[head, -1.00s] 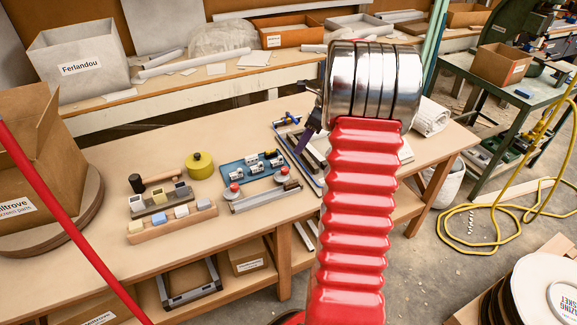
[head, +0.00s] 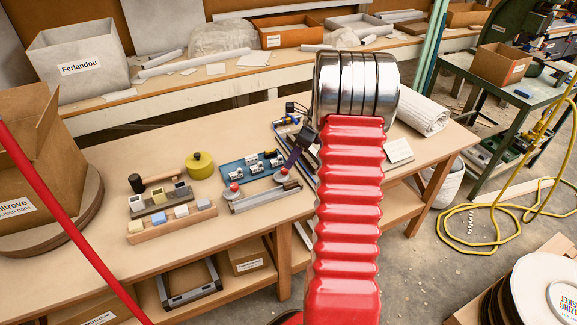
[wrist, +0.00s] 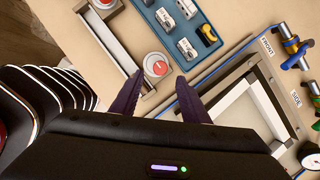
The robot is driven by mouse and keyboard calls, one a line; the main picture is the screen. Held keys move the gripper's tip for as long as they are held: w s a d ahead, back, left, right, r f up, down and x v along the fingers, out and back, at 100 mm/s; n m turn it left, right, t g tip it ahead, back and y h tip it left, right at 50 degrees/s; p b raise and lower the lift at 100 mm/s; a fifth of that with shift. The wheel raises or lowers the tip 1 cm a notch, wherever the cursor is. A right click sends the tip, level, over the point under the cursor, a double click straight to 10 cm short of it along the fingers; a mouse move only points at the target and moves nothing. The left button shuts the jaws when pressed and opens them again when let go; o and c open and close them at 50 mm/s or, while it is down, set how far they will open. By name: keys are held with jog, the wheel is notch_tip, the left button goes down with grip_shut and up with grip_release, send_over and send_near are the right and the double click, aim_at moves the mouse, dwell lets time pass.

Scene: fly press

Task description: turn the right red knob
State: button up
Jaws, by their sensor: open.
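The right red knob (head: 284,171) sits on a pale round base at the right end of a grey metal bar on the workbench. In the wrist view the same knob (wrist: 156,65) lies just beyond my fingertips. The left red knob (head: 234,187) stands at the bar's other end and shows at the top edge of the wrist view (wrist: 103,3). My gripper (wrist: 160,90) is open, with its two dark purple fingers apart and nothing between them. In the head view my gripper (head: 297,152) is just right of and above the right knob, partly hidden behind my red arm.
A blue tray (head: 232,171) with small white parts lies behind the knobs. A framed fixture (wrist: 244,85) with gauges and blue-handled valves is close on the right.

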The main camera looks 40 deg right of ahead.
aim_at(285, 171)
jog(key=x, duration=0.6)
jog(key=shift+r, duration=0.1)
jog(key=shift+c, duration=0.7)
jog(key=c, duration=0.9)
jog(key=shift+d, duration=0.2)
jog(key=shift+a, duration=0.1)
